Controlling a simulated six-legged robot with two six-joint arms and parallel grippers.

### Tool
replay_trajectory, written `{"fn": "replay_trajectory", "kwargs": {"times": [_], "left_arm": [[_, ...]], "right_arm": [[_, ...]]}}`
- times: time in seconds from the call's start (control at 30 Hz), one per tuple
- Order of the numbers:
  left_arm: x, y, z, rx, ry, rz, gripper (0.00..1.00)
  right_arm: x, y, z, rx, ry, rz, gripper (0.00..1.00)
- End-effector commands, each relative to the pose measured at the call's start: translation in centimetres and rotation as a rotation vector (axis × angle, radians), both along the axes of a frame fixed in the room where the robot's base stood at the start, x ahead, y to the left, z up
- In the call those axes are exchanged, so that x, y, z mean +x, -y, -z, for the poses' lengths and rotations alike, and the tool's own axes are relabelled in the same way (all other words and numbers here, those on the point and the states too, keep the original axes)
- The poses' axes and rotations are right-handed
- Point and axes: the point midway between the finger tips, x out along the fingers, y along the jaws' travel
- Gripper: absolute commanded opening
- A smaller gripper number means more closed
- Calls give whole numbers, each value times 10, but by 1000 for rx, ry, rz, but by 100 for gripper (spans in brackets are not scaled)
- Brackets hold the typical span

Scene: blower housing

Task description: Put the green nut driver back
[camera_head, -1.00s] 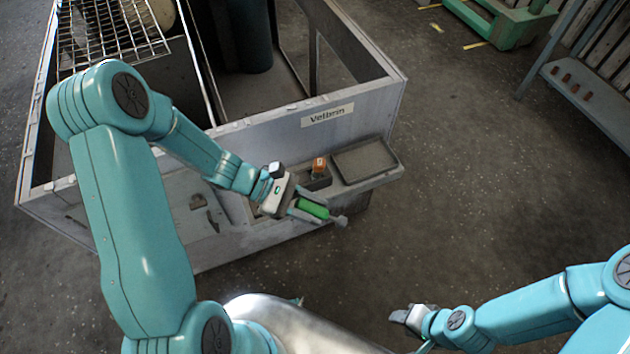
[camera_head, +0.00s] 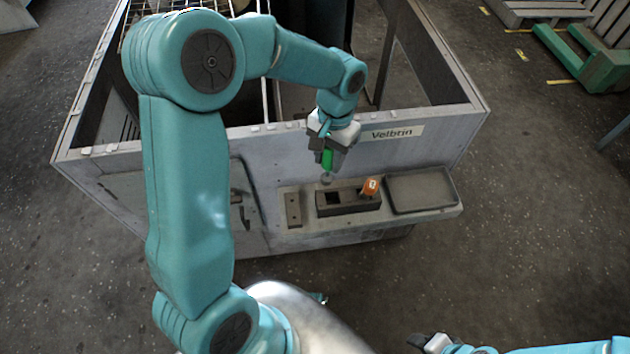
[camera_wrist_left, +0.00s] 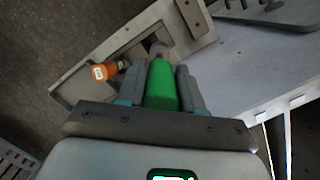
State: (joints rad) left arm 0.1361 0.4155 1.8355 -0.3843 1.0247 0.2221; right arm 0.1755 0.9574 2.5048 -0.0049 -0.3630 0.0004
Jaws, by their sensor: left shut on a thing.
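The green nut driver (camera_head: 327,159) is in my left gripper (camera_head: 328,163), which is shut on its green handle. The driver points down, its grey metal end just above or behind the holder; the exact gap cannot be told. The dark holder block (camera_head: 348,208) on the shelf has an empty square slot and, at its right, an orange-handled driver (camera_head: 371,187). In the left wrist view the green handle (camera_wrist_left: 161,88) sits between the fingers, with the orange driver (camera_wrist_left: 104,71) to its left. My right gripper (camera_head: 428,342) is at the bottom edge, partly cut off.
The housing wall stands close behind the gripper. Floor in front is clear.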

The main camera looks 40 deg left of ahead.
Motion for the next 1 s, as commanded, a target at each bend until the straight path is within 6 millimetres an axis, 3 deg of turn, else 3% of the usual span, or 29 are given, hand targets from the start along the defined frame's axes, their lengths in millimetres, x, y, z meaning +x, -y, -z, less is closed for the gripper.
{"fn": "replay_trajectory", "kwargs": {"times": [0.1, 0.37, 1.0], "left_arm": [[2, 14, -6, 24, 92, 32, 0], [2, 16, 1, 35, 136, 33, 0], [5, 14, 73, 34, 133, 31, 0]], "right_arm": [[0, 0, 5, 0, 0, 1, 43], [0, 0, 10, 0, 0, 0, 43], [0, 0, 67, 0, 0, 1, 43]]}}
